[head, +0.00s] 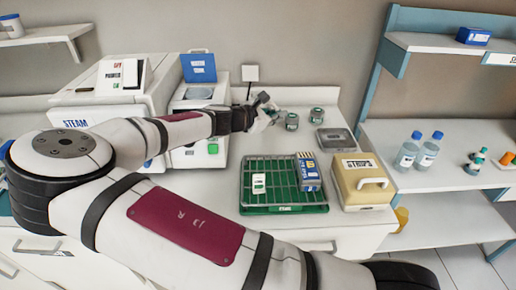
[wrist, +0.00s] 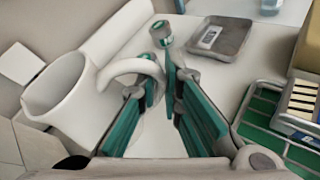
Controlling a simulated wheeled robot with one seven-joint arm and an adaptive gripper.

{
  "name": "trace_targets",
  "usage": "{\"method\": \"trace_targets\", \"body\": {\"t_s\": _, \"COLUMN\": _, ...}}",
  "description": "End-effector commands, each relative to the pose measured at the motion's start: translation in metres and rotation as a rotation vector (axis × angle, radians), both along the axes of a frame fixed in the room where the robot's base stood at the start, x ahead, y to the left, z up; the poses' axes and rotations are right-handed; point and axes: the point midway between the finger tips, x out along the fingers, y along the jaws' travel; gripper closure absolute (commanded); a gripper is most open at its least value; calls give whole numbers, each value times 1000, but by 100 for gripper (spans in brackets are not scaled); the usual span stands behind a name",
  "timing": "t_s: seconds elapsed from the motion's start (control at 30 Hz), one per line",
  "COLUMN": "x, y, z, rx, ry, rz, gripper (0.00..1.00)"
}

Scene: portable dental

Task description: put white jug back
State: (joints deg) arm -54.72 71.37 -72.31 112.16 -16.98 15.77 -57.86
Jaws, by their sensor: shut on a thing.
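The white jug (wrist: 72,100) fills the left of the wrist view, tilted in the picture, its open mouth toward the upper left. Its curved handle (wrist: 128,66) reaches to the fingertips of my gripper (wrist: 162,82), which has teal pads and is shut on the handle. In the head view my gripper (head: 262,104) is at the back of the counter, beside the small jars. A little white shows below it, probably the jug, mostly hidden by the gripper.
Small green-labelled jars (head: 291,121) stand right of my gripper, with a grey tray (head: 336,140) beyond. A green rack (head: 284,185) and a cream strips box (head: 362,184) are nearer. White machines (head: 199,95) stand left. The right shelf (head: 440,140) holds blue-capped bottles (head: 407,152).

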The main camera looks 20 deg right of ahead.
Motion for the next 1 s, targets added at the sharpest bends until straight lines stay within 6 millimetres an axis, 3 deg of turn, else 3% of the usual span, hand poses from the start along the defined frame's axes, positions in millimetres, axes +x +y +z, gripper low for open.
{"method": "trace_targets", "body": {"t_s": 0.3, "x": -1, "y": -1, "z": -49, "rx": -4, "ry": 1, "rz": -4, "gripper": 100}}
{"method": "trace_targets", "body": {"t_s": 0.53, "x": -1, "y": -1, "z": -64, "rx": -3, "ry": 1, "rz": -4, "gripper": 100}}
{"method": "trace_targets", "body": {"t_s": 0.77, "x": -1, "y": -1, "z": -93, "rx": -3, "ry": 1, "rz": -4, "gripper": 100}}
{"method": "trace_targets", "body": {"t_s": 1.0, "x": -1, "y": -1, "z": -95, "rx": -1, "ry": -1, "rz": -4, "gripper": 100}}
